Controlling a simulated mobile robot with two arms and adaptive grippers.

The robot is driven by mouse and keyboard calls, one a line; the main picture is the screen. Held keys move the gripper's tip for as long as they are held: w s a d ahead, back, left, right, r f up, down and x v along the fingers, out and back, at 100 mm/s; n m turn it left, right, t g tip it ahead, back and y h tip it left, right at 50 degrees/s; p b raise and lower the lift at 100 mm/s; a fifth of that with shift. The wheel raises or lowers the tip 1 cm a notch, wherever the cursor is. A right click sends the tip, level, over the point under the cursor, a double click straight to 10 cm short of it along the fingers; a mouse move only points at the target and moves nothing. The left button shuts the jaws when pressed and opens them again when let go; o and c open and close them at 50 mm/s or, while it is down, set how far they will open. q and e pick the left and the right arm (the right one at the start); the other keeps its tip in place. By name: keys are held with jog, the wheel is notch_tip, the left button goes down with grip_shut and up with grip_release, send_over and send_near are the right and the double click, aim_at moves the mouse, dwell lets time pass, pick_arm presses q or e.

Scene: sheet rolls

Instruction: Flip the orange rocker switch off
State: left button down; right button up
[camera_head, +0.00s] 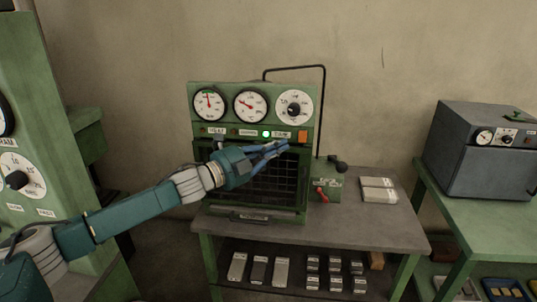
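The orange rocker switch (303,136) sits at the right end of the control strip on the green machine's front panel, below the large dial. A green lamp (266,133) glows to its left on the same strip. My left gripper (282,147) reaches in front of the panel, with its blue fingers pointing right and their tips just left of and slightly below the switch. I cannot tell whether the tips touch the panel or how far apart the fingers are. The switch face is visible but too small to read its position. My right gripper is not in view.
The green machine (250,88) with gauges stands on a grey-topped table (375,232). A small box with a red lever (321,194) is to its right, then pale packs (379,190). A grey oven (482,165) stands far right. A green cabinet (35,130) is on the left.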

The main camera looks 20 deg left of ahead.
pick_arm(q)
jog(key=s, duration=0.1)
jog(key=s+a, duration=0.1)
jog(key=s+r+b, duration=0.1)
jog(key=shift+s+a, duration=0.15)
jog(key=shift+s, duration=0.25)
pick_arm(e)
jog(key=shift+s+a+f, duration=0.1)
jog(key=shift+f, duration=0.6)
